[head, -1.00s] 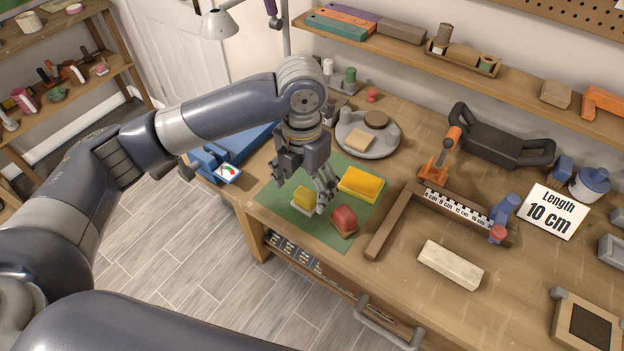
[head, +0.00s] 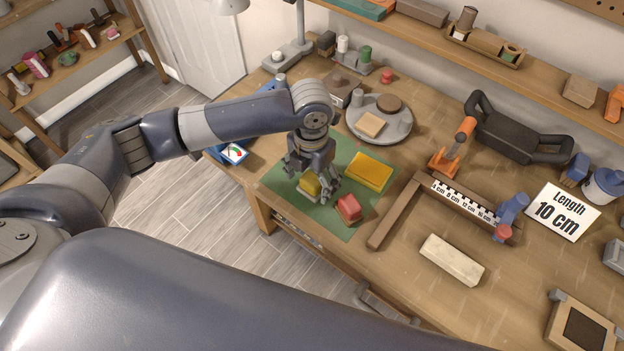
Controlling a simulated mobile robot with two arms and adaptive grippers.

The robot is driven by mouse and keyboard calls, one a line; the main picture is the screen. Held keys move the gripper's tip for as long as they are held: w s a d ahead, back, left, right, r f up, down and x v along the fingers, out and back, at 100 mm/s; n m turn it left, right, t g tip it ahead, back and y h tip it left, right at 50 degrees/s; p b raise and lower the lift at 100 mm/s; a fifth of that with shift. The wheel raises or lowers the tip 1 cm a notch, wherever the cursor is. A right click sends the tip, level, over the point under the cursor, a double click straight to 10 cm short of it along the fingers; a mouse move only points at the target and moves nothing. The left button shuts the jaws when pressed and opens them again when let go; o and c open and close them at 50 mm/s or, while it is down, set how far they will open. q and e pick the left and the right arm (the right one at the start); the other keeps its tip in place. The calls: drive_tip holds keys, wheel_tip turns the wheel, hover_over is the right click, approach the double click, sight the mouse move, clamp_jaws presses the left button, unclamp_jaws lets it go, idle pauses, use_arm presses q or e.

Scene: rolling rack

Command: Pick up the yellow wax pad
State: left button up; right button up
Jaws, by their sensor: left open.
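A small yellow pad (head: 310,186) on a pale base lies on the green mat (head: 341,228), at its left part. It looks like the yellow wax pad. My left gripper (head: 312,181) points down at it, with open fingers on either side of it. The fingers hide part of the pad, and I cannot tell whether they touch it. A larger, flat yellow block (head: 369,172) lies to the right on the mat. A red pad (head: 349,207) lies at the mat's front right. My right gripper is not in view.
A grey round tray (head: 398,132) stands behind the mat. A wooden corner frame with a ruler (head: 463,200) and a pale bar (head: 452,260) lie to the right. A blue device (head: 234,153) stands left of the mat.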

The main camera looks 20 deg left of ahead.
use_arm(q)
drive_tip(key=shift+s+f, duration=0.2)
drive_tip(key=shift+f, duration=0.55)
drive_tip(key=shift+w+f, duration=0.1)
drive_tip(key=c, duration=1.2)
drive_tip(key=shift+w+r+b, duration=0.1)
drive_tip(key=shift+r+b, duration=0.25)
drive_tip(key=shift+r, duration=0.35)
drive_tip(key=shift+s+d+r+b, duration=0.15)
drive_tip(key=shift+s+r+b, duration=0.2)
drive_tip(key=shift+r, duration=0.15)
drive_tip(key=shift+s+d+r+b, duration=0.15)
drive_tip(key=shift+s+r+b, duration=0.15)
drive_tip(key=shift+r, duration=0.2)
drive_tip(key=s+d+b, duration=0.1)
drive_tip(key=s+d, duration=0.1)
drive_tip(key=s, duration=0.2)
drive_tip(key=s+d+r+b, duration=0.1)
drive_tip(key=s+d, duration=0.1)
drive_tip(key=s, duration=0.3)
drive_tip(key=s+d+b, duration=0.1)
drive_tip(key=s+d, duration=0.1)
drive_tip(key=s, duration=0.2)
drive_tip(key=shift+s+d+r, duration=0.15)
drive_tip(key=shift+s+r, duration=0.05)
drive_tip(key=shift+r, duration=0.15)
